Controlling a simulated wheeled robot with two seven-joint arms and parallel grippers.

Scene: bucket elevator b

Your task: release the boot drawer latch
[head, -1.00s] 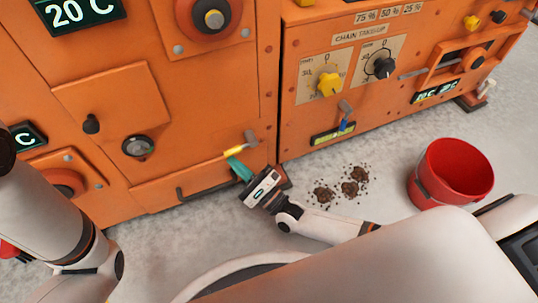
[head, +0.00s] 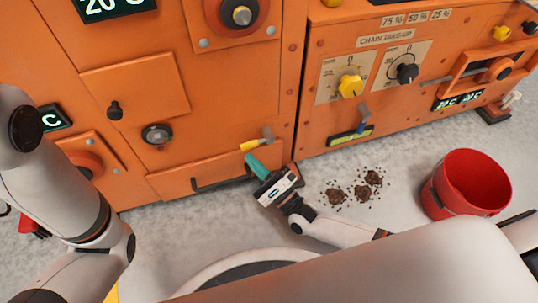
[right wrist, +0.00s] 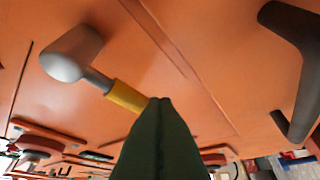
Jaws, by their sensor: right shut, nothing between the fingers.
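The latch is a small lever with a yellow sleeve (head: 250,145) and a grey metal pivot (head: 267,133), on the orange cabinet above the boot drawer's dark bar handle (head: 222,181). My right gripper (head: 252,160) has its teal fingers together and empty, just below the yellow sleeve. In the right wrist view the shut fingertips (right wrist: 158,102) are close to the free end of the yellow sleeve (right wrist: 127,97); I cannot tell whether they touch. The grey pivot (right wrist: 72,52) is at upper left, the drawer handle (right wrist: 300,70) at right. My left gripper is not in view.
A red bucket (head: 467,183) stands on the floor at right. Several dark clumps of spilled material (head: 355,188) lie between it and my right gripper. A blue-handled lever (head: 364,129) and yellow and black dials are on the right cabinet. Grey floor is otherwise clear there.

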